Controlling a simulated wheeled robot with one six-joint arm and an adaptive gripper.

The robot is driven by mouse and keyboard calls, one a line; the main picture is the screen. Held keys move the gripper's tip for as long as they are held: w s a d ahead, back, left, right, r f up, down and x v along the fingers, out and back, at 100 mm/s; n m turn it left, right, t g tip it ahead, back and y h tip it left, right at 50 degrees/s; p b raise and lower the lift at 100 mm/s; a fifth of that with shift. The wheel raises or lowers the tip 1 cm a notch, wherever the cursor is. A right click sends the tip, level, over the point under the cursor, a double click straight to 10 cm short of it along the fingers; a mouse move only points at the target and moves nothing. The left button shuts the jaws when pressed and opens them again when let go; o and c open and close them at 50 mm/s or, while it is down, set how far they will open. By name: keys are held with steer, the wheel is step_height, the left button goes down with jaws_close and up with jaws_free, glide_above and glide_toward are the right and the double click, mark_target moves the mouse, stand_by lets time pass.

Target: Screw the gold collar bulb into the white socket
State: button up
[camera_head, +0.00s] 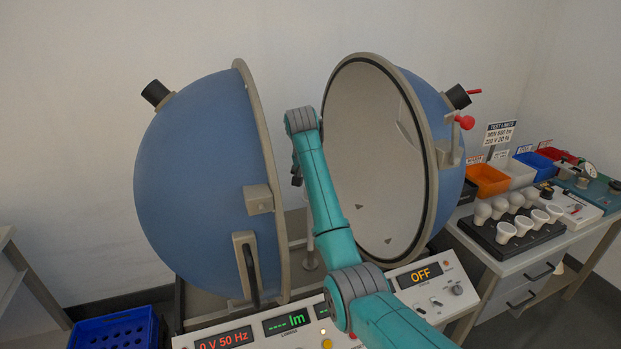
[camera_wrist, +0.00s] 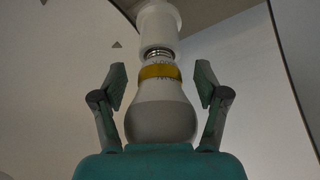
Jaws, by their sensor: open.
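In the wrist view, the gold collar bulb (camera_wrist: 161,115) has a frosted white body and a gold band (camera_wrist: 160,72) at its neck. Its metal thread shows partly below the mouth of the white socket (camera_wrist: 158,25); the rest of the thread is hidden, seemingly inside the socket. Bulb and socket look in line. My gripper (camera_wrist: 161,85) is open, with one finger on each side of the bulb and a visible gap on both sides. In the head view my arm hides the bulb and most of the gripper between the sphere halves.
The blue sphere halves, left (camera_head: 195,180) and right (camera_head: 375,155), stand open around my arm. A control panel (camera_head: 255,335) lies in front, its right display reading OFF. At right, a table holds a black tray (camera_head: 510,245) of several bulbs and coloured bins (camera_head: 487,180). A blue crate (camera_head: 118,330) is lower left.

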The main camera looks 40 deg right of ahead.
steer(key=n+t+y, duration=0.1)
steer(key=n, duration=0.3)
steer(key=shift+n, duration=0.4)
steer(key=n+y, duration=0.2)
steer(key=n, duration=0.2)
steer(key=shift+t, duration=0.4)
steer(key=c, duration=1.1)
